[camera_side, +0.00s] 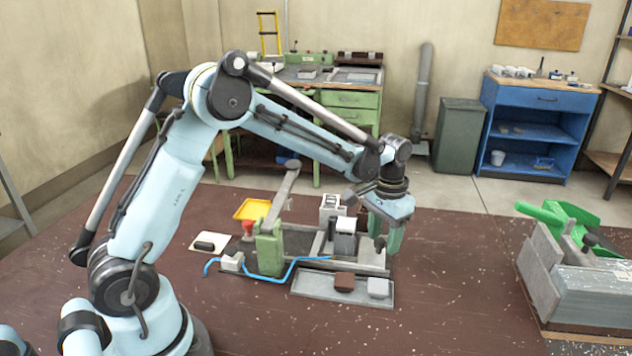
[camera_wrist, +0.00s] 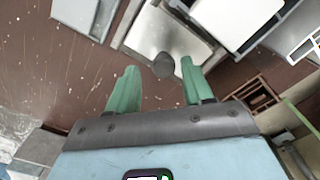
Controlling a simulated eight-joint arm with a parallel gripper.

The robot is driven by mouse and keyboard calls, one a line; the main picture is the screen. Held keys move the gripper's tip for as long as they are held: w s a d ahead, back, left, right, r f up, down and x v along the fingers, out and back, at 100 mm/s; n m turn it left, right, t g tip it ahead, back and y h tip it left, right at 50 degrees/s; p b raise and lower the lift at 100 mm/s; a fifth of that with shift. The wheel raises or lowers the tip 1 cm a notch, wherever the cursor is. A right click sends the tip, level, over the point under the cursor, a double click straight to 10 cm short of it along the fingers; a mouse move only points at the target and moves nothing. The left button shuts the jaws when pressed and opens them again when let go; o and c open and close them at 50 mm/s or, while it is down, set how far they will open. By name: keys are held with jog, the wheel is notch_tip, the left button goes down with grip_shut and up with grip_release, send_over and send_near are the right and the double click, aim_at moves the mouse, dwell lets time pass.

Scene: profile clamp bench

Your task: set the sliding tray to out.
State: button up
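My gripper (camera_side: 388,246) is at the right end of the clamp fixture, pointing down, with green fingers. In the wrist view my gripper (camera_wrist: 158,72) is open. A dark round knob (camera_wrist: 163,65) shows between its fingertips, with a gap on each side. The knob stands at the near edge of a pale metal plate (camera_wrist: 153,30), which looks like the sliding tray. In the side view the plate (camera_side: 373,258) is partly hidden by the fixture and my fingers. I cannot tell how far it is slid.
A shallow grey tray (camera_side: 310,287) with a brown block (camera_side: 344,281) and a grey block (camera_side: 378,288) lies in front. A green lever clamp (camera_side: 268,250) and a blue hose (camera_side: 290,272) are on the left. The bench is clear right of my gripper, up to a grey machine (camera_side: 570,285).

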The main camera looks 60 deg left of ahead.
jog(key=shift+a+r, duration=0.1)
notch_tip(320, 180, up, 12)
dwell(0.7)
jog(key=shift+s, duration=0.1)
jog(key=s+d+f+t, duration=0.1)
jog(key=s+t, duration=0.6)
jog(key=s, duration=1)
jog(key=shift+s+f, duration=0.15)
jog(key=shift+f, duration=0.45)
dwell(0.6)
